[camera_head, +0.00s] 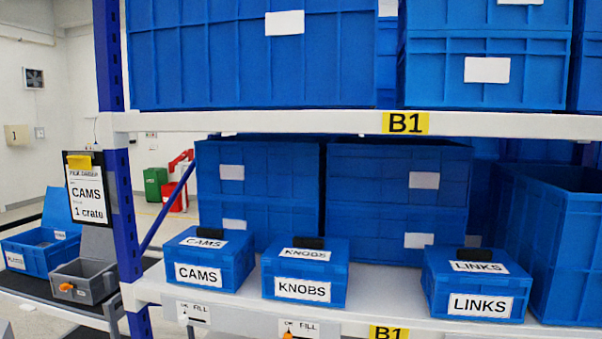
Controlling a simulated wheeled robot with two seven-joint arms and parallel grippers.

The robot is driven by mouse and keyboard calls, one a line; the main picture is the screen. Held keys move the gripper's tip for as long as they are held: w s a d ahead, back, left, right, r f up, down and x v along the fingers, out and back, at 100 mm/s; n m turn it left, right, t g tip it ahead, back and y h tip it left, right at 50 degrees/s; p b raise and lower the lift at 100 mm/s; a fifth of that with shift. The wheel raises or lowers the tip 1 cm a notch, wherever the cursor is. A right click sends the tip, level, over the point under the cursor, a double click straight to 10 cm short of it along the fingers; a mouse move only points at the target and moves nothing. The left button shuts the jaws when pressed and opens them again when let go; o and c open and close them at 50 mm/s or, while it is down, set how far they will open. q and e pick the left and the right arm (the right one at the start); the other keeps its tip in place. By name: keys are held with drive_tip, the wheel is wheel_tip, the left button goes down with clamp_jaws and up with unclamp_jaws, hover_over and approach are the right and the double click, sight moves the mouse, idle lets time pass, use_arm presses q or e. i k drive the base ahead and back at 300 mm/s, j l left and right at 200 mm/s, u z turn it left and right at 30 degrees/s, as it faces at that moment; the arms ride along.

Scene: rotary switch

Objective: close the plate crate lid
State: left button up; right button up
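A blue open crate (32,262) stands on the dark surface at the far left. Its small white front label looks like "PLATES" but is too small to read surely. A blue lid (62,209) stands raised at its back right, so the crate is open. Dim contents show inside but cannot be made out. Neither of my grippers shows in the head view.
A grey open crate (82,286) with raised grey lid and orange part stands right beside it. A "CAMS 1 crate" clipboard (86,190) hangs by the blue rack post (128,215). Closed CAMS (210,262), KNOBS (305,275) and LINKS (478,290) crates line the shelf.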

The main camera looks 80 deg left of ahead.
sight(56, 213)
drive_tip(key=u, duration=0.5)
drive_tip(key=j+u, duration=0.15)
drive_tip(key=u, duration=0.3)
drive_tip(key=j+u, duration=0.1)
drive_tip(key=u, duration=0.4)
drive_tip(key=j+u, duration=0.1)
drive_tip(key=u, duration=0.4)
drive_tip(key=j+u, duration=0.1)
drive_tip(key=u, duration=0.4)
drive_tip(key=i+j+u, duration=0.1)
drive_tip(key=j+u, duration=0.35)
drive_tip(key=i+j+u, duration=0.15)
drive_tip(key=u, duration=0.3)
drive_tip(key=i+j+u, duration=0.2)
drive_tip(key=u, duration=0.25)
drive_tip(key=i+j, duration=0.05)
